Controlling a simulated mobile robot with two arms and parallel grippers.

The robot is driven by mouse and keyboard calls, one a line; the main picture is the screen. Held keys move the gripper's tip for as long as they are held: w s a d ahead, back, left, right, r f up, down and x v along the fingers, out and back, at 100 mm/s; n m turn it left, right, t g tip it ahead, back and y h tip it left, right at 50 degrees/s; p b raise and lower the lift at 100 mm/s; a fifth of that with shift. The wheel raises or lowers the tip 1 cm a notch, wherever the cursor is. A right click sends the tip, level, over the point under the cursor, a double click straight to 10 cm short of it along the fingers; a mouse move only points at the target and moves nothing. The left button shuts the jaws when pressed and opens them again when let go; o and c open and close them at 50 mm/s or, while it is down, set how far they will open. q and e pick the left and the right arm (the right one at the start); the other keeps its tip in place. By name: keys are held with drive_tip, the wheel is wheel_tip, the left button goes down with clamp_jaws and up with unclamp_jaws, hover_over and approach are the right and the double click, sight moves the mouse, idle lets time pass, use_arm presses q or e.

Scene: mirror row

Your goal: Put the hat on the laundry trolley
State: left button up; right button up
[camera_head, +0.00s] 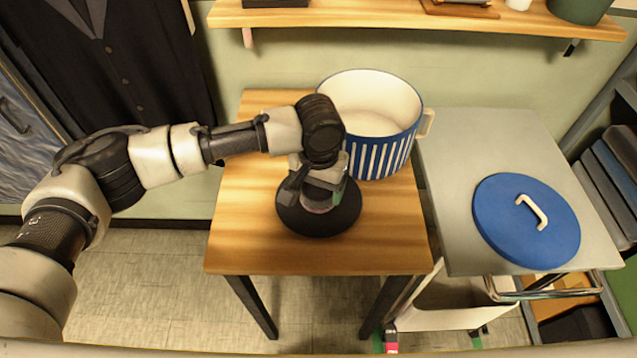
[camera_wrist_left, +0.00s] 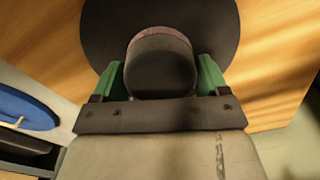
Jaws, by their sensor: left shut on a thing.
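The hat (camera_head: 340,217) has a wide dark round brim, a dark crown and a pinkish band. It is on or just above the wooden table, in front of the pot; I cannot tell if the brim touches the wood. My left gripper (camera_head: 318,192) is over it, shut on the crown. In the left wrist view, green fingers of the gripper (camera_wrist_left: 160,78) sit on both sides of the crown of the hat (camera_wrist_left: 160,60). The laundry trolley (camera_head: 450,150), with a grey flat top and chrome handle, stands right of the table. My right gripper is not in view.
A blue-and-white striped pot (camera_head: 385,155) stands at the table's back right. A blue lid (camera_head: 510,235) covers the trolley top's front right; its back left is bare. The wooden table (camera_head: 245,240) is clear on the left. A shelf (camera_head: 400,17) hangs above.

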use_arm(q)
drive_tip(key=shift+f, duration=0.25)
drive_tip(key=shift+f, duration=0.1)
drive_tip(key=shift+f, duration=0.25)
drive_tip(key=o, duration=0.9)
